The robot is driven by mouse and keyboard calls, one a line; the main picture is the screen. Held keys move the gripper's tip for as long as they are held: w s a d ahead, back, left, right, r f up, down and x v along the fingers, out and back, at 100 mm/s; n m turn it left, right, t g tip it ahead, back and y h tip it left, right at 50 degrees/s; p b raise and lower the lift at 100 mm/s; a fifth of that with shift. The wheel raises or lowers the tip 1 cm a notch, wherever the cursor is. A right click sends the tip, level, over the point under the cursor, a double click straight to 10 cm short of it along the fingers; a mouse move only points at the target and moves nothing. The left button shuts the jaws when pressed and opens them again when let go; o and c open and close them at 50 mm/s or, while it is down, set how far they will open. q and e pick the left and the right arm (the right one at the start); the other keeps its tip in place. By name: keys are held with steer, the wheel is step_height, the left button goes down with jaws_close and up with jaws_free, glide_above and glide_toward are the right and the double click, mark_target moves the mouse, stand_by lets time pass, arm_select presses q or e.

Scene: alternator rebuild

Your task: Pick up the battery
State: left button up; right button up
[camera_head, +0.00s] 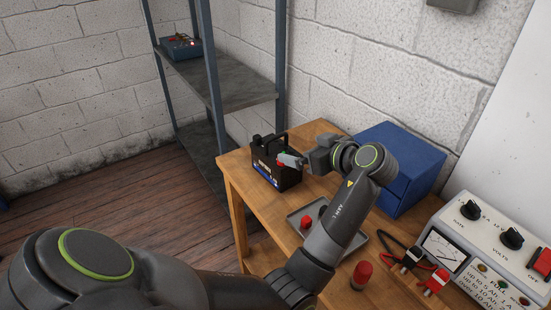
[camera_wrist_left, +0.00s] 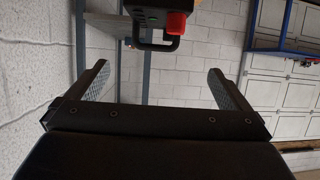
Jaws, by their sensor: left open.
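The battery (camera_head: 264,176) is a black box with a carry handle on top and a label on its front. It stands upright near the back left corner of the wooden table. My left gripper (camera_head: 288,160) is at the battery's upper right side and hides part of it. In the left wrist view the battery (camera_wrist_left: 150,17) shows at the top edge, with a red cap and a black handle loop. My left gripper (camera_wrist_left: 162,80) is open there, with nothing between its fingers; the handle appears beyond the fingertips. My right gripper is out of view.
A blue box (camera_head: 404,168) stands behind my left arm. A grey tray (camera_head: 297,219) with a red part, a red cylinder (camera_head: 362,273) and a charger (camera_head: 490,250) with red and black clamps are on the table (camera_head: 235,200). A metal shelf (camera_head: 215,75) stands behind the battery.

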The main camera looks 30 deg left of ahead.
mark_target(276, 139)
arm_select(q)
steer(key=p+x, duration=0.2)
steer(key=x, duration=0.6)
steer(key=shift+w+a, duration=0.2)
steer(key=shift+a, duration=0.1)
steer(key=p+x, duration=0.1)
steer(key=x, duration=0.1)
steer(key=p+x, duration=0.1)
steer(key=x, duration=0.1)
steer(key=shift+w, duration=0.35)
steer(key=shift+w+a+f, duration=0.1)
steer(key=shift+a+f, duration=0.2)
steer(key=shift+c, duration=0.4)
